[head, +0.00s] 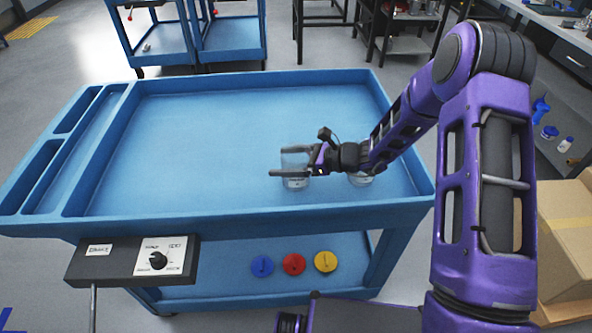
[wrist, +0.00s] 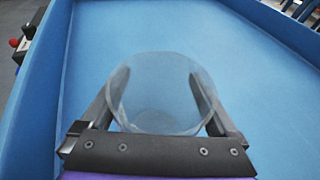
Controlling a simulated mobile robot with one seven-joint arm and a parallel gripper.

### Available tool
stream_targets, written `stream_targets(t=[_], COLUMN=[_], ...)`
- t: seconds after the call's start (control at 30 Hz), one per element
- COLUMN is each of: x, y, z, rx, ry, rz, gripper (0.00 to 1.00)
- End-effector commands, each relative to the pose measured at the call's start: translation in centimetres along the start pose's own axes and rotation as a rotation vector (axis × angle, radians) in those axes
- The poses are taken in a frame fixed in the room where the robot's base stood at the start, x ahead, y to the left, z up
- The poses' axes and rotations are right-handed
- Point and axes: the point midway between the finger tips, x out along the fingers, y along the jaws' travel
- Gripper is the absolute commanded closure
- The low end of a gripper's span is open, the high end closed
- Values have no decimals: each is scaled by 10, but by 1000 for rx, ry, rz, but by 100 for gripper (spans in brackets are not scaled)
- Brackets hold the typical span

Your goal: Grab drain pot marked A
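A clear pot (head: 295,183) with a small pale label stands on the blue cart's top tray; the label is too small to read. My gripper (head: 282,162) has its fingers spread on both sides of this pot. In the wrist view the clear pot (wrist: 160,95) sits between the fingers of my gripper (wrist: 162,78), its round open rim facing the camera. The fingers lie close along its sides; whether they press on it is not clear. A second clear pot (head: 361,180) with a label stands to the right, partly hidden by my wrist.
The blue cart (head: 200,82) has a raised rim, with narrow compartments at left. The tray is clear left of the pots. Blue (head: 262,266), red (head: 293,264) and yellow (head: 325,261) round pieces lie on its lower shelf. A control box (head: 132,262) is on the front edge.

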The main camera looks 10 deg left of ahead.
Motion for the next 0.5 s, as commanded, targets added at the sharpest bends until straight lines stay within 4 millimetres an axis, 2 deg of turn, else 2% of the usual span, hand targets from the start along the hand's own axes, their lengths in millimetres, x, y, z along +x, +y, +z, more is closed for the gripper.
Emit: stream_targets(t=[0.03, 0.07, 0.3, 0.5], x=[0, 0, 0, 0], y=[0, 0, 0, 0], z=[0, 0, 0, 1], rx=[0, 0, 0, 0], ry=[0, 0, 0, -1], rz=[0, 0, 0, 0], gripper=[16, 22, 65, 65])
